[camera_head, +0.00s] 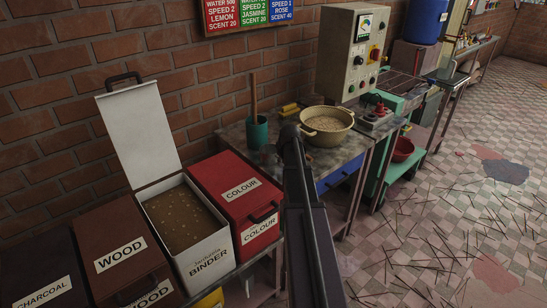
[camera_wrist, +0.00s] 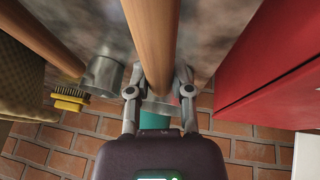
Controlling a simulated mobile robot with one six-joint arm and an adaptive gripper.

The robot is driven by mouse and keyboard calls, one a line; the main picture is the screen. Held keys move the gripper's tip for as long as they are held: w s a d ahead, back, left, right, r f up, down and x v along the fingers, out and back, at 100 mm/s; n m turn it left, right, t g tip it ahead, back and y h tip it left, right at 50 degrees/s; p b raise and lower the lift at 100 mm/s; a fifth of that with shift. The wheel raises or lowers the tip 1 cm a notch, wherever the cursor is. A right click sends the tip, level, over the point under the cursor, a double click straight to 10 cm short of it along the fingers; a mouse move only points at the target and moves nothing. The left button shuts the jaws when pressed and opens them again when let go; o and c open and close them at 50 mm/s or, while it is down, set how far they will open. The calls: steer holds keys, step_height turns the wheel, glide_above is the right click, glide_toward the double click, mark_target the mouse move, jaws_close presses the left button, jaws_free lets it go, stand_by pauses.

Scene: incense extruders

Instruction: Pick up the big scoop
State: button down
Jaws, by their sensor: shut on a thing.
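My gripper (camera_wrist: 160,92) is shut on a thick wooden handle (camera_wrist: 152,35) that runs down between its fingers in the wrist view. A grey metal cup (camera_wrist: 158,107) shows partly behind the fingers at the handle's end; I take this to be the big scoop. A second metal cup (camera_wrist: 103,74) with a wooden handle (camera_wrist: 42,38) lies to the left. In the head view my arm covers the gripper and the held scoop at the table's left part.
A teal pot (camera_head: 257,132) with an upright wooden stick stands near the wall. A yellow basin (camera_head: 328,137) of powder and a yellow brush (camera_wrist: 70,98) are close by on the table (camera_head: 325,164). The red colour bin (camera_head: 232,180) and open binder bin (camera_head: 208,250) stand left.

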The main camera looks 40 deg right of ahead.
stand_by(0.4)
step_height(320, 180, up, 3)
steer(key=p, duration=0.3)
steer(key=shift+r, duration=0.2)
steer(key=s+d+r+p, duration=0.1)
steer(key=s+d+p, duration=0.1)
steer(key=s, duration=1.3)
steer(key=shift+s+d+r, duration=0.25)
steer(key=shift+s+d, duration=0.1)
steer(key=shift+d, duration=0.05)
stand_by(0.4)
steer(key=shift+s+d, duration=0.1)
